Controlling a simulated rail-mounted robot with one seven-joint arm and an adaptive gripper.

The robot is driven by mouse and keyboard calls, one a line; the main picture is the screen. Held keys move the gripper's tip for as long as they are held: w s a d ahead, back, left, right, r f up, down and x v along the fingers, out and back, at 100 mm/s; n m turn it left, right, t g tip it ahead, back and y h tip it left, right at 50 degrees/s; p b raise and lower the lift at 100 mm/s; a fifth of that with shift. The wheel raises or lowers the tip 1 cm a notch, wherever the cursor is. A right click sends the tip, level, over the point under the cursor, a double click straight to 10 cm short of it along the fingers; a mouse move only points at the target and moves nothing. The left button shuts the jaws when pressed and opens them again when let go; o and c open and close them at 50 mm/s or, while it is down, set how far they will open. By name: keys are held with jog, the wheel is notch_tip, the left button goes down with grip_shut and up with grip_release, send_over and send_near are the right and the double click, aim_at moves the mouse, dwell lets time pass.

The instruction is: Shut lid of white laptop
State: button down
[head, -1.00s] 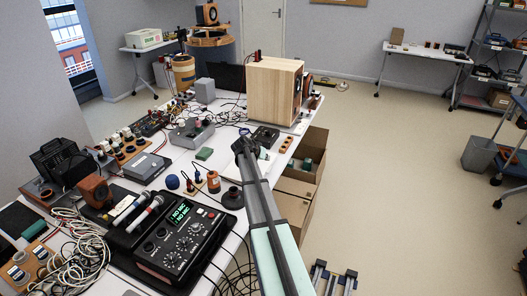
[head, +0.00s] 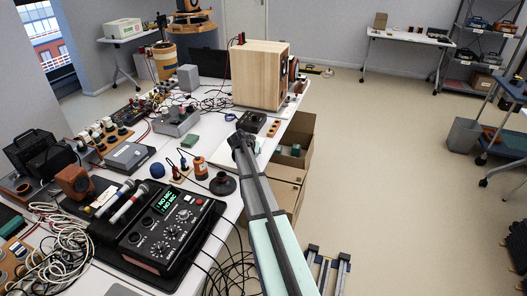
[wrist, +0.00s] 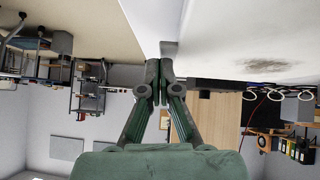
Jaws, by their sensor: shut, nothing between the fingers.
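My gripper (head: 241,139) is at the right edge of the long white table (head: 225,205), in front of the wooden speaker box. In the wrist view, which is upside down, its two fingers (wrist: 160,70) are together and hold nothing. A pale flat thing (head: 228,147) lies just left of the gripper in the head view, partly hidden by it; I cannot tell whether it is the white laptop. No laptop lid can be made out clearly. In the wrist view a broad white surface with a dark smudge (wrist: 265,65) shows beyond the fingers.
The wooden speaker box (head: 258,78) stands behind the gripper. A black mixer (head: 165,235), microphones, a dark round stand (head: 222,184) and cables crowd the table to the left. Open cardboard boxes (head: 300,135) stand beside the table's right side. The floor farther right has free room.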

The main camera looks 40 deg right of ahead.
jog(key=shift+s+a+f, duration=0.1)
jog(key=shift+f, duration=0.35)
jog(key=shift+f, duration=0.1)
